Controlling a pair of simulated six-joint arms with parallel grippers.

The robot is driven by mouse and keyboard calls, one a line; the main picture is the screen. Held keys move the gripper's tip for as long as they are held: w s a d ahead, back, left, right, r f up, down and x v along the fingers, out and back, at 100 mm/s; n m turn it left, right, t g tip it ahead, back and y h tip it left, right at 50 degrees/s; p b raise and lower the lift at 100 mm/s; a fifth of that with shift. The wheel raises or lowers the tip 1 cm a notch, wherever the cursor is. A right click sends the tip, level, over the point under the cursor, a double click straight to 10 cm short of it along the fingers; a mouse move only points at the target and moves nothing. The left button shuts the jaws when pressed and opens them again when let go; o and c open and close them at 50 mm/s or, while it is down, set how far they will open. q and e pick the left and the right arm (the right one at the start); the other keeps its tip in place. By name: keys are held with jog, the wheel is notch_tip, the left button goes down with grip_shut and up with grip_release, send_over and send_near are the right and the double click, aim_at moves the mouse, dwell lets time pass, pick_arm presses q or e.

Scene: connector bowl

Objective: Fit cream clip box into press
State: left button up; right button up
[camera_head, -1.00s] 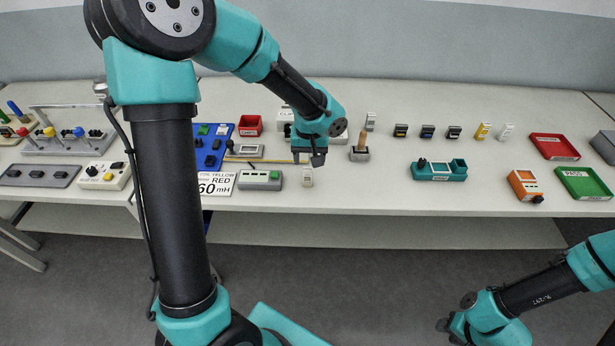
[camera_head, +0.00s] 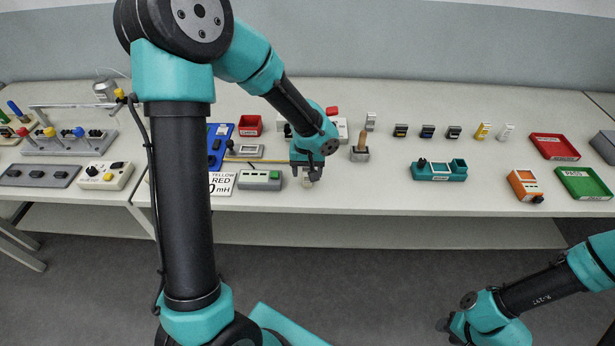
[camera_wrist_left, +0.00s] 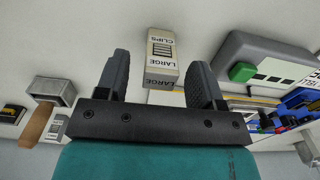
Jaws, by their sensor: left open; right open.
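The cream clip box (camera_wrist_left: 161,62), marked LARGE CLIPS, lies between the two open fingers of my left gripper (camera_wrist_left: 161,72) in the left wrist view, with a gap on each side. In the head view the box (camera_head: 307,182) is on the table near the front edge, partly hidden by my left gripper (camera_head: 307,173) directly above it. My right gripper (camera_head: 452,328) is low at the bottom right, away from the table and empty. A white unit with a red top (camera_head: 334,122) stands behind my left arm, partly hidden; I cannot tell whether it is the press.
A grey block with a wooden peg (camera_head: 360,152) is behind to the right. A teal tray (camera_head: 439,171) is farther right. The table between clip box and teal tray is clear.

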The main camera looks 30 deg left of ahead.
pick_arm(q)
jog(key=c, duration=1)
jog(key=shift+r, duration=0.15)
